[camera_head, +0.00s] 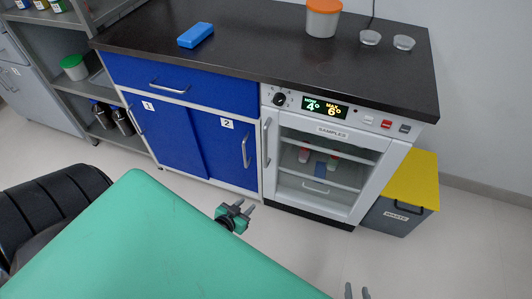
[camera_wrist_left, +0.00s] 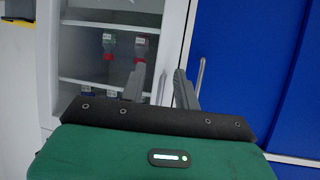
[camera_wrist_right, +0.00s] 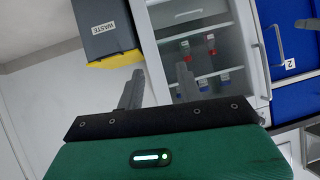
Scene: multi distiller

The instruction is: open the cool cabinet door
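The cool cabinet (camera_head: 325,140) stands under the right end of the black counter, with a white frame and a glass door (camera_head: 318,172) that looks closed. Its upright handle (camera_head: 266,142) is on the door's left edge. My left gripper (camera_head: 240,212) is open and empty, in front of the cabinet's lower left and apart from it. In the left wrist view a thin upright bar, seemingly this handle (camera_wrist_left: 162,88), shows between the spread fingers (camera_wrist_left: 160,80). My right gripper (camera_head: 357,291) is open and empty at the bottom edge, further from the cabinet; its fingers (camera_wrist_right: 160,85) show spread.
A blue cabinet (camera_head: 190,140) with its own handles adjoins on the left. A grey waste bin (camera_head: 390,215) with a yellow lid stands right of the cool cabinet. Floor before the door is clear.

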